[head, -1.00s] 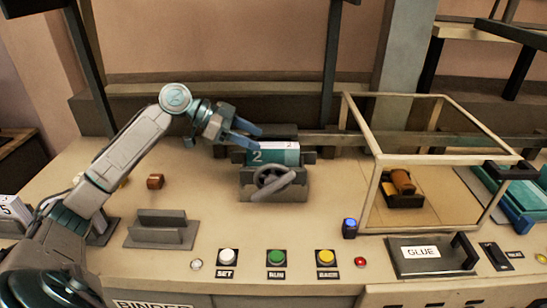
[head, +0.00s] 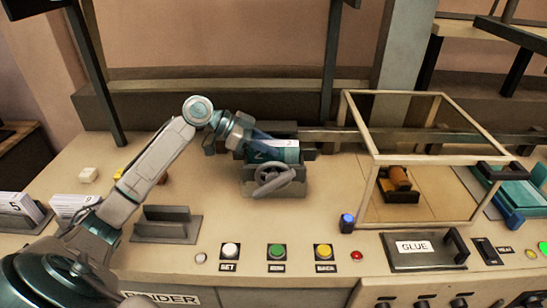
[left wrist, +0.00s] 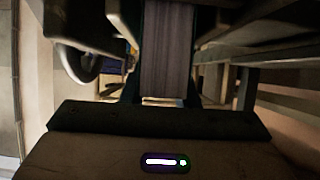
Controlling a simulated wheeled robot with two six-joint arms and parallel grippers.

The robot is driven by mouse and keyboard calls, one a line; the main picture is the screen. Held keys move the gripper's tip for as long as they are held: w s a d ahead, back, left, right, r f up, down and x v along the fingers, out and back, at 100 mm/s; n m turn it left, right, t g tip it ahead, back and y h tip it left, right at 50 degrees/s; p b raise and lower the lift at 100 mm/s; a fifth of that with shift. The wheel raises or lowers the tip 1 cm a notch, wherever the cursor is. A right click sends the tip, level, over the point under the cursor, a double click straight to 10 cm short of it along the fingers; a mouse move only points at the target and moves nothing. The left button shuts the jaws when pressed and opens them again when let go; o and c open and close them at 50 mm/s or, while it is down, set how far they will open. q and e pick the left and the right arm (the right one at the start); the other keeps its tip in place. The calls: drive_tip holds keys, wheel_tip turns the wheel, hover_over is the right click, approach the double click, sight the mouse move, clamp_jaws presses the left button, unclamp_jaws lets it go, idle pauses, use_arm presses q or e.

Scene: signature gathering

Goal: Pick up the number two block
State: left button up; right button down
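The number two block (head: 287,148), teal in front with a white "2" and pale on top, sits in a grey clamp with a handwheel (head: 272,180) at the table's middle. My left gripper (head: 264,143) reaches in from the left and is down at the block's upper left, partly covering it. In the left wrist view the block's striped grey page side (left wrist: 168,50) fills the space between the fingers. Whether the fingers press on it I cannot tell. My right gripper is not in view.
A glass case with a pale frame (head: 372,160) stands right of the clamp. A grey holder (head: 166,225) stands to the left, and white numbered blocks (head: 22,209) lie at the far left. A button row (head: 277,252) and a GLUE plate (head: 428,251) line the front.

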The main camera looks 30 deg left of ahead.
use_arm(q)
clamp_jaws()
drive_tip(key=shift+r, duration=0.1)
drive_tip(key=shift+r, duration=0.2)
wheel_tip(320, 180, up, 9)
drive_tip(key=p, duration=0.6)
drive_tip(key=shift+f, duration=0.2)
drive_tip(key=shift+r, duration=0.6)
